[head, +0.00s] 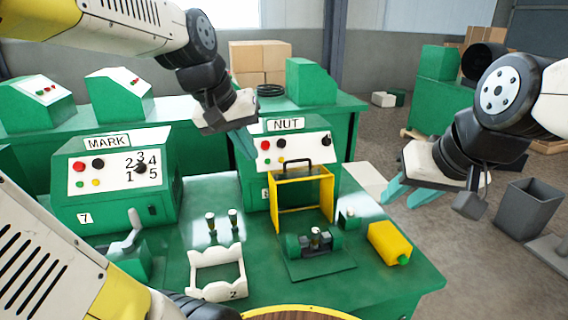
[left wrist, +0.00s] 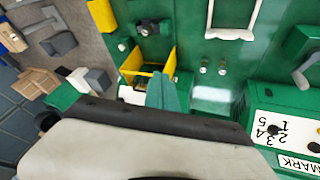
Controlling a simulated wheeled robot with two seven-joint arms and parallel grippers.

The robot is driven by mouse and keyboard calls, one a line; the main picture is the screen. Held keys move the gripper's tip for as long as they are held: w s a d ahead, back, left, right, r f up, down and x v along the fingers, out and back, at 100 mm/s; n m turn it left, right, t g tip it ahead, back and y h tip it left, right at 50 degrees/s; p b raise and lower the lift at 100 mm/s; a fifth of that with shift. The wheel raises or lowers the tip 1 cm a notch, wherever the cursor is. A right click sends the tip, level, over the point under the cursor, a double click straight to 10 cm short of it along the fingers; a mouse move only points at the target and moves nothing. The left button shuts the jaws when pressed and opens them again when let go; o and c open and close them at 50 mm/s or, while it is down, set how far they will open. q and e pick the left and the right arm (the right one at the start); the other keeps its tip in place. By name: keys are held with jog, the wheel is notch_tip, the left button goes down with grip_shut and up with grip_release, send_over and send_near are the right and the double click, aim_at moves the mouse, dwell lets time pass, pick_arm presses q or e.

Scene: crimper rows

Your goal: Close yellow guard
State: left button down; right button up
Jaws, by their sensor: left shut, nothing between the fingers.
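The yellow guard (head: 303,207) is a boxy frame with a black handle (head: 294,163) on top. It stands upright in front of the NUT box (head: 293,145), behind a small green crimping device (head: 315,243), which is uncovered at the front. It also shows in the left wrist view (left wrist: 172,62). My left gripper (head: 247,153) is shut and empty, above and to the left of the guard in the head view. In the left wrist view its fingers (left wrist: 162,90) overlap part of the guard; I cannot tell whether they touch. My right gripper (head: 402,196) is open and empty, right of the guard.
A white numbered holder (head: 217,270) and two small upright pins (head: 211,221) stand left. The MARK box (head: 115,178) is further left. Bare green table (head: 262,262) lies between holder and device.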

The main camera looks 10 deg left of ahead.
pick_arm(q)
jog(key=w+a+f+n+g+y, duration=0.1)
jog(key=w+f+n, duration=0.1)
jog(key=w, duration=1.2)
jog(key=n+g+y, duration=0.2)
jog(key=y, duration=0.1)
send_near(274, 163)
jog(key=s+r, duration=0.1)
jog(key=s, duration=0.2)
jog(key=shift+m, duration=0.3)
jog(key=f, duration=0.3)
jog(key=w+f, duration=0.1)
jog(key=f, duration=0.5)
jog(key=shift+w+a+f, duration=0.15)
jog(key=shift+w+a, duration=0.05)
jog(key=shift+a, duration=0.1)
